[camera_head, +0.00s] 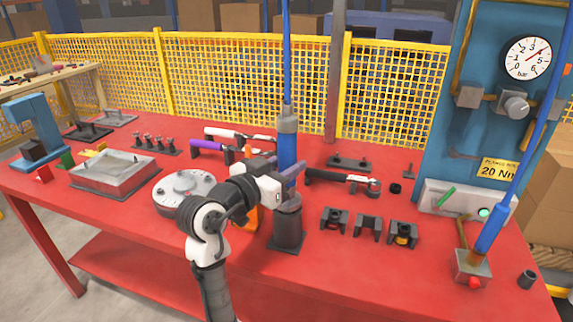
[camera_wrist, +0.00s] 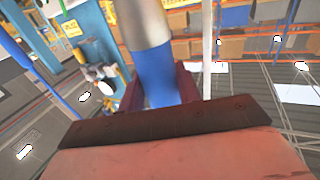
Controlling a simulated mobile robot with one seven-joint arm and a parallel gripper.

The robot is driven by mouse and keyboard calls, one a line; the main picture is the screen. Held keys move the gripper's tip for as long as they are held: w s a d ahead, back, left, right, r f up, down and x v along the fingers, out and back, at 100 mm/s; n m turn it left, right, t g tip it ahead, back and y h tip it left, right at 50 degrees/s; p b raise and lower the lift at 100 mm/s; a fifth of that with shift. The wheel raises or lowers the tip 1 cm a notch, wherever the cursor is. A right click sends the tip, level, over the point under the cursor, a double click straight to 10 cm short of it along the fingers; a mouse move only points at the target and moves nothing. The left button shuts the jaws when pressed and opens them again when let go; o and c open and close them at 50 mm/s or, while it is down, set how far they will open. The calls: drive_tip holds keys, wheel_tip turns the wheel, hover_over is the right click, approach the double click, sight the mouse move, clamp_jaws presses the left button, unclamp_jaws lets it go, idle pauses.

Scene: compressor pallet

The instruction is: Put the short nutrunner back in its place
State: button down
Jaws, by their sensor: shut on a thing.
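The blue nutrunner (camera_head: 287,143), with a grey upper end, hangs upright on a blue hose near the middle of the table. My gripper (camera_head: 287,175) is shut on its blue body. In the wrist view the blue body (camera_wrist: 158,80) sits between my gripper's fingers (camera_wrist: 160,88), with the grey part above. Directly below in the head view is a dark round holder (camera_head: 288,226). My gripper hides the tool's lower end, so I cannot tell whether it is inside the holder.
A second blue tool (camera_head: 490,230) stands in a box at the right on its own hose. Several black cradles (camera_head: 367,227) stand right of the holder. A black-handled wrench (camera_head: 340,177) lies behind them. A round grey plate (camera_head: 184,190) and a metal tray (camera_head: 112,170) are at left.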

drive_tip(key=shift+f+b, duration=0.5)
drive_tip(key=shift+f, duration=0.1)
drive_tip(key=c, duration=1.1)
unclamp_jaws()
drive_tip(key=shift+o, duration=1)
drive_tip(key=shift+f, duration=0.1)
drive_tip(key=b+v, duration=0.2)
drive_tip(key=v, duration=1.2)
